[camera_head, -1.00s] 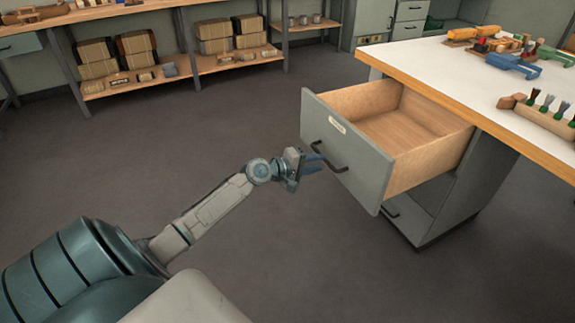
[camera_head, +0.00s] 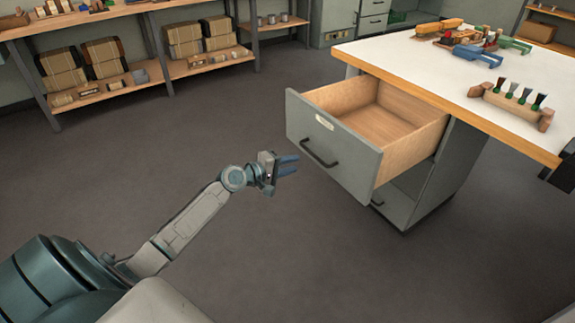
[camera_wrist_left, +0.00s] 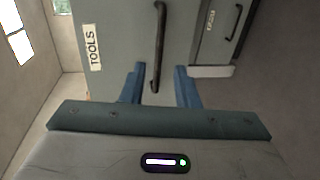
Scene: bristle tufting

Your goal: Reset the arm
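My left gripper (camera_head: 287,165) is in front of the open drawer (camera_head: 330,150), a little left of its black handle (camera_head: 319,153) and apart from it. In the left wrist view my left gripper (camera_wrist_left: 160,88) has its two blue fingers spread, with nothing between them that it grips. The drawer handle (camera_wrist_left: 159,45) stands ahead of the fingers there, beside a label reading TOOLS (camera_wrist_left: 92,47). The drawer is pulled out and its visible inside is empty.
The white-topped workbench (camera_head: 400,65) holds a wooden block with several dark brush tufts (camera_head: 508,100), a blue tool (camera_head: 475,53) and other tools. Shelves with boxes (camera_head: 65,65) stand along the back left. The floor (camera_head: 200,130) between shelves and drawer is clear.

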